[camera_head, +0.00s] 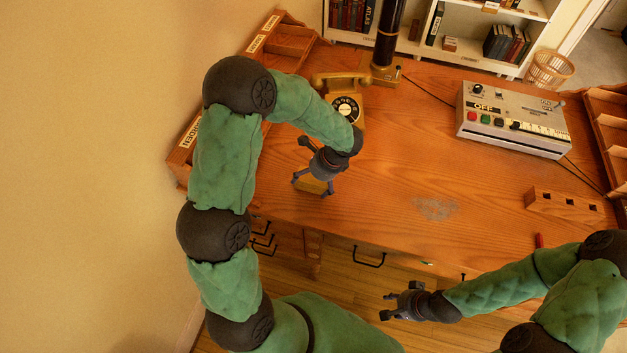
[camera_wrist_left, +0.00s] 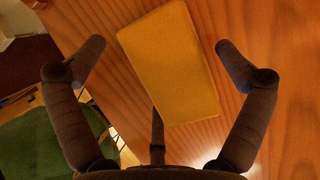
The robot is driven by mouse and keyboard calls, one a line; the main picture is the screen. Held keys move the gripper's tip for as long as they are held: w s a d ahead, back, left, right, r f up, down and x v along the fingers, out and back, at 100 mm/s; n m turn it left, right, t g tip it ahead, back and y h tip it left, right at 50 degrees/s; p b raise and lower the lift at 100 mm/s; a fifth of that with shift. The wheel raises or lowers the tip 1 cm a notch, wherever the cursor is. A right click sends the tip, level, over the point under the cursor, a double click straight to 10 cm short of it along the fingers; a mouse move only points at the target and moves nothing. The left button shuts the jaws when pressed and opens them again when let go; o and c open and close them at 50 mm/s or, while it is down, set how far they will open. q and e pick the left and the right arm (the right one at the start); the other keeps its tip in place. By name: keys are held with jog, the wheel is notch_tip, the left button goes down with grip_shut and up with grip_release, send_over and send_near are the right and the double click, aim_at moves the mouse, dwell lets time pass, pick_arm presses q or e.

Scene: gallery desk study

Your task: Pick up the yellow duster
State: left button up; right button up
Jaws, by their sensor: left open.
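The yellow duster (camera_wrist_left: 168,62) is a flat rectangular block on the wooden desk, between and beyond my open left fingers in the left wrist view. In the head view the duster (camera_head: 313,186) shows partly below my left gripper (camera_head: 311,184), near the desk's front edge. The left gripper (camera_wrist_left: 160,58) is open and points down over it, with a finger on each side. I cannot tell whether either finger touches it. My right gripper (camera_head: 386,305) has its fingers apart and looks empty, in front of the desk.
On the desk (camera_head: 400,150) stand a yellow telephone (camera_head: 346,105), a dark column (camera_head: 388,40), a control box (camera_head: 510,120) and a wooden block with holes (camera_head: 563,203). Wooden trays (camera_head: 285,40) line the left side. A grey smudge (camera_head: 435,208) marks the otherwise clear middle.

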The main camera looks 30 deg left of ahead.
pick_arm(q)
jog(key=shift+f, duration=0.25)
dwell(0.3)
jog(key=shift+c, duration=0.3)
jog(key=c, duration=1.1)
